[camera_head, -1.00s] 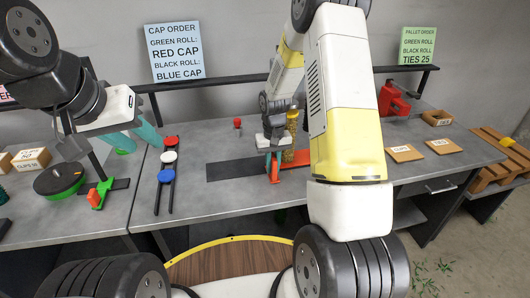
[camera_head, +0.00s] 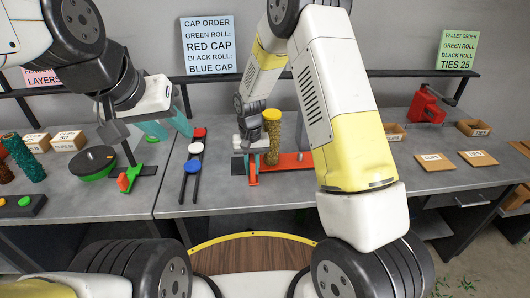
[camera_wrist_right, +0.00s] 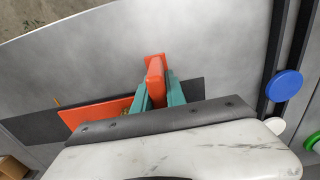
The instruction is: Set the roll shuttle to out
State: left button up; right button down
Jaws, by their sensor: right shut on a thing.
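The roll shuttle is a flat red plate (camera_head: 290,163) with an upright orange-red handle (camera_head: 252,172), lying on a dark strip on the bench. My right gripper (camera_head: 252,152) is shut on the handle, at the plate's left end. In the right wrist view its teal fingers (camera_wrist_right: 159,92) stand on both sides of the handle (camera_wrist_right: 155,75), and the red plate (camera_wrist_right: 95,112) runs to the left. A yellow-topped roll (camera_head: 271,135) stands upright at the plate, just right of the gripper. My left gripper (camera_head: 167,128) is open and empty above the left bench.
Red, white and blue caps (camera_head: 193,166) sit on a dark rack left of the shuttle. A red device (camera_head: 428,104) and shallow boxes are at right.

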jog(key=shift+s+a+r, duration=0.1)
jog(key=shift+a, duration=3.2)
jog(key=shift+a, duration=0.1)
jog(key=c, duration=1.4)
grip_release()
jog(key=shift+a, duration=0.1)
jog(key=shift+o, duration=0.2)
notch_tip(320, 180, up, 8)
